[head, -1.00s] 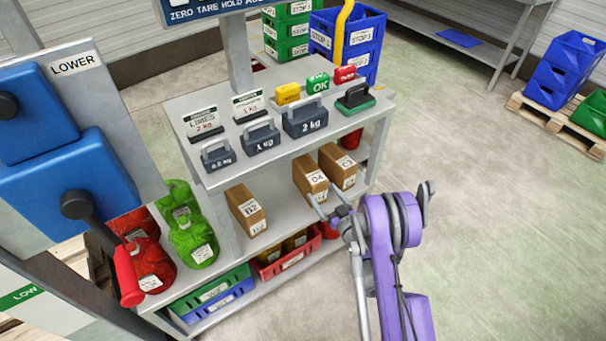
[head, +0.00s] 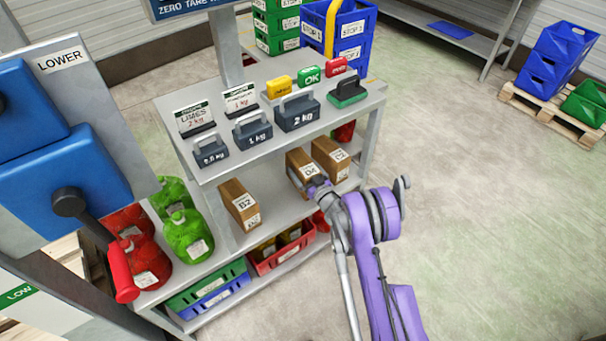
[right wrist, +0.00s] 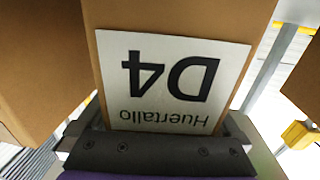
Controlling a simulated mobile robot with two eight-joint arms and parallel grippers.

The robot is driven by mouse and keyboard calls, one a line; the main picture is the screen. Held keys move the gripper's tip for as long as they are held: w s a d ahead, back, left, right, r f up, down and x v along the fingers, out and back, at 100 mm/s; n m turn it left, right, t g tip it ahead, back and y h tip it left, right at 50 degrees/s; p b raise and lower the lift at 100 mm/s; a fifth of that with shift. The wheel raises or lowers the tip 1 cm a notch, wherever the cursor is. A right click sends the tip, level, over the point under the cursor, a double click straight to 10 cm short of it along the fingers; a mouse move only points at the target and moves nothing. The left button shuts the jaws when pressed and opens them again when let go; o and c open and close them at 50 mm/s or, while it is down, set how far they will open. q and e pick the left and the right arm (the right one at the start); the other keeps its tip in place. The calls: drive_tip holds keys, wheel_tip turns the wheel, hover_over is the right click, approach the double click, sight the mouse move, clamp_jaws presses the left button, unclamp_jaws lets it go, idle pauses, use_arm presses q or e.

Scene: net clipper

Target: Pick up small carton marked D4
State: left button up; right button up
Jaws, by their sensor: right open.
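The small brown carton marked D4 (head: 299,158) stands on the middle shelf, between two other cartons. My right gripper (head: 317,184) is at its front face and hides part of its label in the head view. In the right wrist view the carton's upside-down D4 label (right wrist: 172,78) fills the middle. There my right gripper (right wrist: 158,135) is open, with a jaw to each side of the carton's near end; I cannot tell whether they touch it. My left gripper is not in view.
Carton B2 (head: 238,205) stands to the left and another carton (head: 330,160) close on the right. The upper shelf (head: 215,175) with weights (head: 297,112) overhangs the cartons. A red crate (head: 283,256) is below. Open floor (head: 470,220) lies to the right.

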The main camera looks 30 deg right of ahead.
clamp_jaws()
idle(0.4)
drive_tip(key=shift+r, duration=0.15)
